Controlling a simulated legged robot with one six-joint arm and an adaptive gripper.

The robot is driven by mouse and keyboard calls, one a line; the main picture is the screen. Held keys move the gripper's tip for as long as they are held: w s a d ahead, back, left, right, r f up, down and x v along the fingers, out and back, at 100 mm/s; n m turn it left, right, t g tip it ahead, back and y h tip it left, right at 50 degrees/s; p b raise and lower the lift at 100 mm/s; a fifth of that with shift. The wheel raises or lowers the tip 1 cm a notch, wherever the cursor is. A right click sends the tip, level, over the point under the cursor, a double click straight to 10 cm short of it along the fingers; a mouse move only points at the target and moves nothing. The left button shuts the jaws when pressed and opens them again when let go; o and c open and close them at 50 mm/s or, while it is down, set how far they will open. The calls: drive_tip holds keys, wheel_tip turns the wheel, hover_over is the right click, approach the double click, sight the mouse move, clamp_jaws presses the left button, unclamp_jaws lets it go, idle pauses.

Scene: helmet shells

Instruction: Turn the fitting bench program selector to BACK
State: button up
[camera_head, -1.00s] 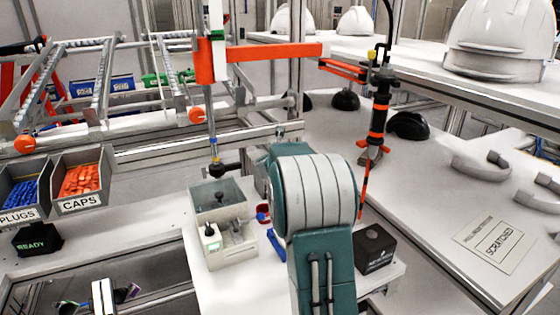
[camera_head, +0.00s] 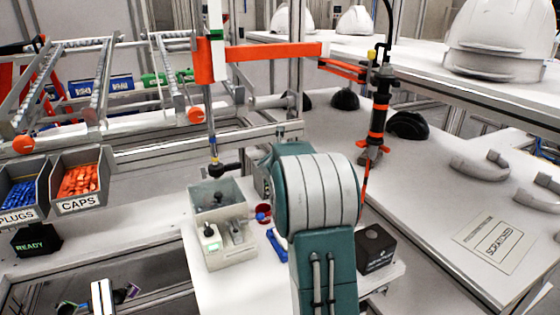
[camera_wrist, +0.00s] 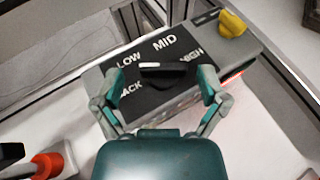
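In the wrist view, the fitting bench program selector is a black knob (camera_wrist: 165,75) with a white mark on its upper left side. It sits on a dark panel (camera_wrist: 150,100) lettered LOW, MID, HIGH and BACK, with BACK partly covered by a finger. The knob lies roughly crosswise in the picture; I cannot tell exactly which label its mark meets. My gripper (camera_wrist: 162,76) is open, with one finger to the left and one to the right of the knob. Gaps show between both fingertips and the knob. In the head view, my arm hides the gripper and selector.
A yellow piece (camera_wrist: 232,23) sits at the panel box's far end. An orange-red part (camera_wrist: 48,165) stands at the lower left. In the head view, a clear-lidded box (camera_head: 218,197), a black box (camera_head: 375,248) and a hanging orange-and-black tool (camera_head: 379,115) stand near my arm.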

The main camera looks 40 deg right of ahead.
drive_tip(key=shift+s, duration=0.1)
drive_tip(key=v, duration=1.1)
drive_tip(key=shift+s+a, duration=0.25)
drive_tip(key=shift+a, duration=0.1)
drive_tip(key=s+a+r+n+t+y, duration=0.1)
drive_tip(key=s+a+r+n+y, duration=0.2)
drive_tip(key=a+n, duration=0.8)
drive_tip(key=s+a+r+n+y, duration=0.1)
drive_tip(key=s+a+n+y, duration=0.3)
drive_tip(key=a+n, duration=0.7)
drive_tip(key=s+a+f+n+g, duration=0.1)
drive_tip(key=s+a+f+n, duration=0.1)
drive_tip(key=s+n, duration=0.5)
drive_tip(key=s+a+f+n+g+y, duration=0.1)
drive_tip(key=s+a+f+n+g, duration=0.1)
drive_tip(key=s+n, duration=0.5)
drive_tip(key=s+a+f+n+g+y, duration=0.1)
drive_tip(key=s+a+f+n+g, duration=0.1)
drive_tip(key=s+a+n, duration=0.2)
drive_tip(key=s+n, duration=0.3)
drive_tip(key=n, duration=0.1)
drive_tip(key=shift+a, duration=0.15)
